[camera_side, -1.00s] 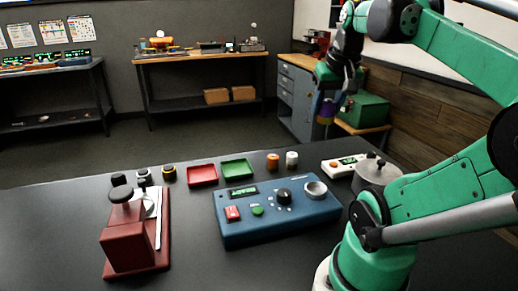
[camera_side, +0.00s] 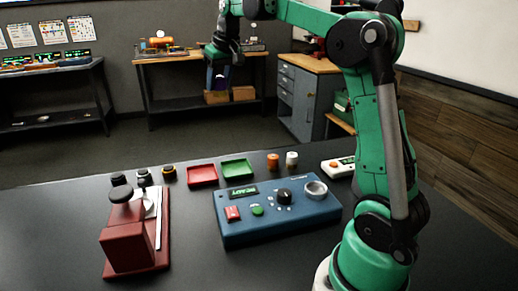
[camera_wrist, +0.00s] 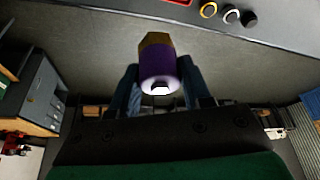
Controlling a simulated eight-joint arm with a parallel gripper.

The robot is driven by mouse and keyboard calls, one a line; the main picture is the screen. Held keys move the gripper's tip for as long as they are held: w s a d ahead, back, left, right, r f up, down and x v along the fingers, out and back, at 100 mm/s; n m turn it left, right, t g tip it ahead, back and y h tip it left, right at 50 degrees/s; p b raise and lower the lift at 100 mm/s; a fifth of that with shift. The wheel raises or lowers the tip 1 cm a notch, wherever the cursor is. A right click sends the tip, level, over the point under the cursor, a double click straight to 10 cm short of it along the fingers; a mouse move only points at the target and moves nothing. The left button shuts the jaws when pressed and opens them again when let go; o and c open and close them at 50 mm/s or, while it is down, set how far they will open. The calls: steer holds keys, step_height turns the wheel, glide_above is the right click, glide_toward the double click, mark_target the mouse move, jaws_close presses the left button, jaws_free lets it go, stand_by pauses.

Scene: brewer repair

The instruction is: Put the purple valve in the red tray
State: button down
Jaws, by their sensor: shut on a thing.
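The purple valve (camera_wrist: 158,66) is a purple cylinder with a brass-coloured end and a pale ring with a dark opening. My gripper (camera_wrist: 163,90) is shut on it, one finger on each side. In the side view my gripper (camera_side: 218,72) holds the valve high, above the far side of the table; the valve is small and dark there. The red tray (camera_side: 202,176) lies flat and empty on the table, left of the green tray. In the wrist view only an edge of the red tray (camera_wrist: 178,2) shows at the top.
A green tray (camera_side: 236,168) sits beside the red one. A blue control box (camera_side: 275,217) and a dark red press (camera_side: 135,240) stand in front. Several small knobs lie left of the trays.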

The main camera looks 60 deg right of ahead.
steer(key=w+a+f+n, duration=0.2)
steer(key=w+a+f, duration=0.1)
steer(key=w, duration=0.3)
steer(key=shift+y, duration=0.3)
step_height(320, 180, down, 20)
steer(key=shift+w+a+f, duration=0.1)
steer(key=shift+a, duration=0.05)
steer(key=shift+f, duration=0.1)
steer(key=shift+c, duration=2)
jaws_free()
